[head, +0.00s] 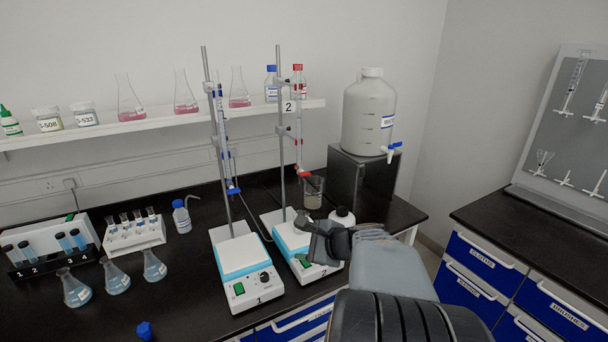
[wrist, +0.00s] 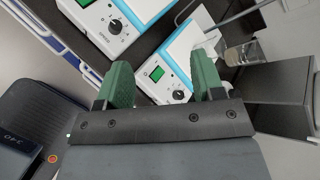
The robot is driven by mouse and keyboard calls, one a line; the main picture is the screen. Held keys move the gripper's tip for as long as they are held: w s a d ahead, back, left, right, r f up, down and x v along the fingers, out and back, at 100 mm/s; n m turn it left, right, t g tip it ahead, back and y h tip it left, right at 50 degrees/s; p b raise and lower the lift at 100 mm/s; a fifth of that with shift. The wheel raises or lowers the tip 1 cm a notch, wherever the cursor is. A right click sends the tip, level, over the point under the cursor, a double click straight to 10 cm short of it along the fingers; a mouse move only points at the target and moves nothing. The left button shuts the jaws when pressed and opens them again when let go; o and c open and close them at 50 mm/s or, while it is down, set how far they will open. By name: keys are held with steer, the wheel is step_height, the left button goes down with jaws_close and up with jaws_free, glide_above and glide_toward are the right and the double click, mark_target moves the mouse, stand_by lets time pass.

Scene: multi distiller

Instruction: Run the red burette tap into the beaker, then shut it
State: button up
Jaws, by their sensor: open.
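The red burette tap (head: 303,171) is at the lower end of the burette clamped to the right stand (head: 281,150). The beaker (head: 313,196), holding some greyish content, stands below and slightly right of that tap, behind stirrer 2 (head: 287,232). A glass vessel, probably this beaker, shows at the right in the wrist view (wrist: 240,54). My gripper (head: 318,240) is low in front of stirrer 2, well below the tap. In the wrist view its green fingers (wrist: 162,80) are apart with nothing between them. The tap's handle angle is too small to tell.
Stirrer 1 (head: 245,272) and its stand with a blue-tapped burette (head: 229,175) are to the left. A large carboy (head: 369,112) sits on a black block (head: 360,182) at the right. A small white bottle (head: 342,215) is beside my gripper. Flasks (head: 77,290) stand at left.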

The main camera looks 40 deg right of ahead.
mark_target(305, 173)
steer(key=w+d+r+m+t+h, duration=0.3)
steer(key=d+r+m+t+h, duration=0.45)
steer(key=m, duration=0.65)
steer(key=shift+g+y, duration=0.65)
steer(key=shift+y, duration=0.2)
steer(key=w+d, duration=0.1)
steer(key=w, duration=0.3)
steer(key=w+d+p, duration=0.1)
steer(key=w, duration=0.3)
steer(key=w+d+r+p, duration=0.1)
steer(key=w, duration=0.4)
steer(key=shift+d+r, duration=0.1)
steer(key=shift+d, duration=0.05)
steer(key=shift+c, duration=0.3)
